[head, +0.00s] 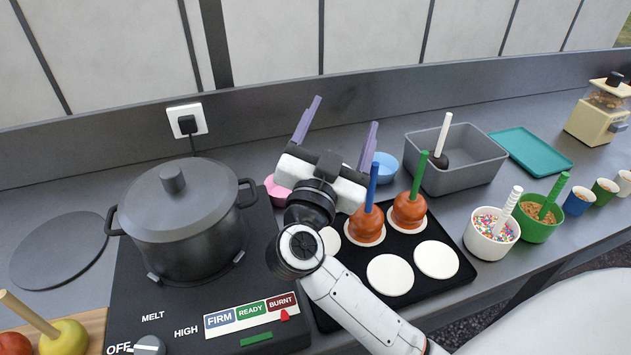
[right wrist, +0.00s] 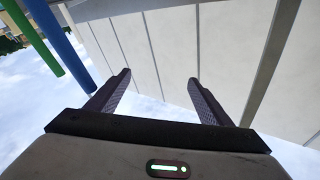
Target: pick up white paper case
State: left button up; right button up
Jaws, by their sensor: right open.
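I cannot make out a white paper case for certain. A pink case (head: 278,192) and a blue case (head: 386,166) stand on the counter behind my right arm, and the space between them is hidden by my right gripper. My right gripper (head: 346,111) is open and empty, raised over the counter with its purple fingers pointing up toward the wall. In the right wrist view the fingers (right wrist: 158,92) are apart with only wall panels and sky between them. My left gripper is not in view.
A lidded pot (head: 175,215) stands on the hotplate at left. Two coated apples (head: 366,222) with upright sticks stand on white discs on a black tray (head: 455,275). A grey bin (head: 480,165), sprinkle bowl (head: 480,240), green bowl (head: 535,230) and small cups (head: 579,201) are at right.

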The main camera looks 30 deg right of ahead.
jog(key=f+n+g+y, duration=0.1)
jog(key=f+y, duration=0.1)
jog(key=f, duration=0.2)
jog(key=w+a+f+n+g+y+p, duration=0.1)
jog(key=f+g, duration=0.1)
jog(key=f, duration=0.2)
jog(key=a+f+n+g+y+p, duration=0.1)
jog(key=f+n+y, duration=0.1)
jog(key=f, duration=0.2)
jog(key=shift+w+f+g+y, duration=0.25)
jog(key=shift+w+g+y, duration=0.05)
jog(key=shift+w, duration=0.1)
jog(key=x, duration=0.2)
jog(key=f+x, duration=0.1)
jog(key=x, duration=0.1)
jog(key=shift+a, duration=0.1)
jog(key=shift+f+x, duration=0.15)
jog(key=shift+x, duration=1.35)
jog(key=shift+f+x, duration=0.2)
jog(key=shift+x, duration=1.3)
jog(key=shift+s, duration=0.2)
jog(key=c, duration=0.7)
